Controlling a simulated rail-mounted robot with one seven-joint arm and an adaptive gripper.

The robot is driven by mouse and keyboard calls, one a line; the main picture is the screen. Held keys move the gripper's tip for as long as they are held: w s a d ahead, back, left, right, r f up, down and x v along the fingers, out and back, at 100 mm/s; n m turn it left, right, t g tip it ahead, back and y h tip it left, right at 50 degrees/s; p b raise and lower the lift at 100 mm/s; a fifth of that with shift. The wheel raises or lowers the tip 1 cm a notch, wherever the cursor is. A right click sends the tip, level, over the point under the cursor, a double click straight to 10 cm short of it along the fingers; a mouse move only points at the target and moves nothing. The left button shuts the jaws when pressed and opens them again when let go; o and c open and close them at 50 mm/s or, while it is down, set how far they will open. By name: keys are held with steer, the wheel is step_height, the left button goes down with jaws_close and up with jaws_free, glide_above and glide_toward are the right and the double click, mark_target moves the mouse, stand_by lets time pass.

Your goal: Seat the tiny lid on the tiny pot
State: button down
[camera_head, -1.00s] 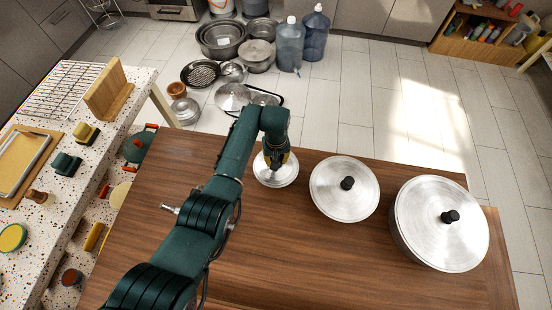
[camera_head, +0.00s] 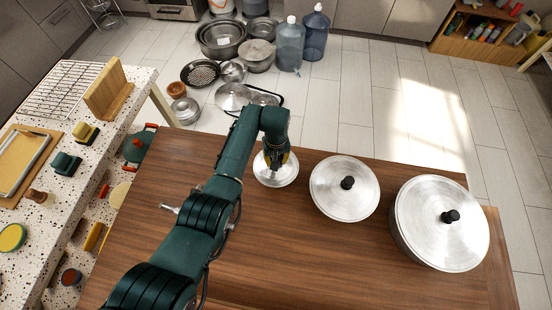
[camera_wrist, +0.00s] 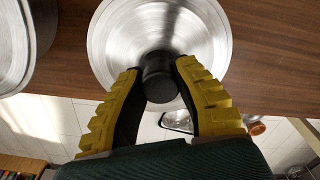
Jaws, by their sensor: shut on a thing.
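The tiny lid (camera_head: 284,177) is a round silver disc near the far edge of the table, below my gripper (camera_head: 275,160). In the wrist view the tiny lid (camera_wrist: 112,35) shows brushed metal with a black knob (camera_wrist: 160,80). My gripper (camera_wrist: 160,88) has its yellow-ridged fingers shut on that knob, one on each side. The tiny pot cannot be made out; the lid and my arm cover the spot beneath. I cannot tell whether the lid rests on a pot rim.
A medium lidded pot (camera_head: 330,200) stands to the right, with a large lidded pot (camera_head: 420,225) beyond it. The wooden table (camera_head: 290,260) is clear in front. A speckled counter (camera_head: 60,255) stands at the left. Floor cookware (camera_head: 222,40) lies past the far edge.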

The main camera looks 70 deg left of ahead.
steer(key=shift+c, duration=0.7)
jaws_free()
step_height(320, 180, up, 12)
stand_by(0.6)
stand_by(0.9)
